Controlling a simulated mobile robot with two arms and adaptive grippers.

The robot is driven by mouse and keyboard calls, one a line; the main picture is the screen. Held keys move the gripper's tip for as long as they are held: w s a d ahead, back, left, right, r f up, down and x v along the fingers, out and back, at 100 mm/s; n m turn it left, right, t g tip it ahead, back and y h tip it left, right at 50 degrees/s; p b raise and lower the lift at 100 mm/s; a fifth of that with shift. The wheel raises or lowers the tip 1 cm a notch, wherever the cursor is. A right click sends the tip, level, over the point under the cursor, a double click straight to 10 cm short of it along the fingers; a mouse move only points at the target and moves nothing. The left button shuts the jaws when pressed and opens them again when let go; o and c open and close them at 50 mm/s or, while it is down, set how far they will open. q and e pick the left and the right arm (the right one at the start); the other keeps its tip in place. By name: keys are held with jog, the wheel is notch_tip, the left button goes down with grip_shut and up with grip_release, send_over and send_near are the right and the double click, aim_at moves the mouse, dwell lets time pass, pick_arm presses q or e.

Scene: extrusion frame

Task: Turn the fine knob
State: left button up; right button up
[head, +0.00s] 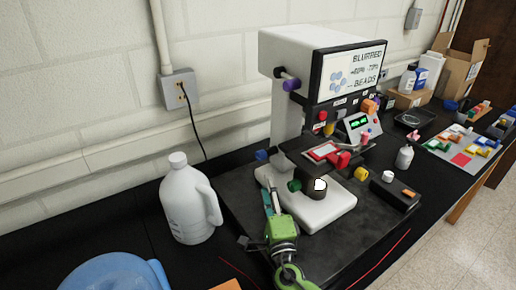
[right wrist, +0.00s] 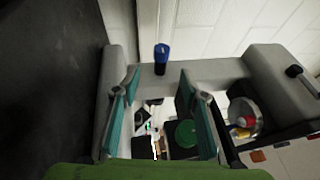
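A large white microscope-like machine (head: 287,110) carries several coloured knobs; I cannot read which is labelled fine. A blue knob (head: 262,155) sticks out low on its left side, and a blue knob also shows in the right wrist view (right wrist: 162,58), beyond the fingertips. A green knob (head: 294,185) sits beside the dark round part above the white base (head: 325,212); a green round part (right wrist: 187,133) shows between the fingers. My right gripper (head: 271,190) is open, its teal fingers apart (right wrist: 159,75) with nothing visibly gripped. My left gripper is not in view.
A white jug (head: 187,205) stands left of the machine. A blue rounded object (head: 112,275) is at the lower left. A dark block (head: 395,192), a small white bottle (head: 404,157) and a tray of coloured pieces (head: 461,148) lie to the right. Purple and yellow knobs protrude nearby.

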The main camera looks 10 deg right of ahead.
aim_at(261, 160)
jog(key=w, duration=0.3)
jog(key=w+r, duration=0.1)
jog(key=w, duration=0.3)
jog(key=w+r, duration=0.1)
jog(key=w, duration=0.3)
jog(key=shift+w+d+r+p, duration=0.2)
jog(key=shift+d+p, duration=0.1)
jog(key=shift+p, duration=0.1)
jog(key=shift+w, duration=0.35)
jog(key=shift+w+r, duration=0.1)
jog(key=shift+w, duration=0.25)
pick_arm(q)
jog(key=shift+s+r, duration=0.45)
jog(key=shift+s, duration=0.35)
pick_arm(e)
jog(key=c, duration=1.1)
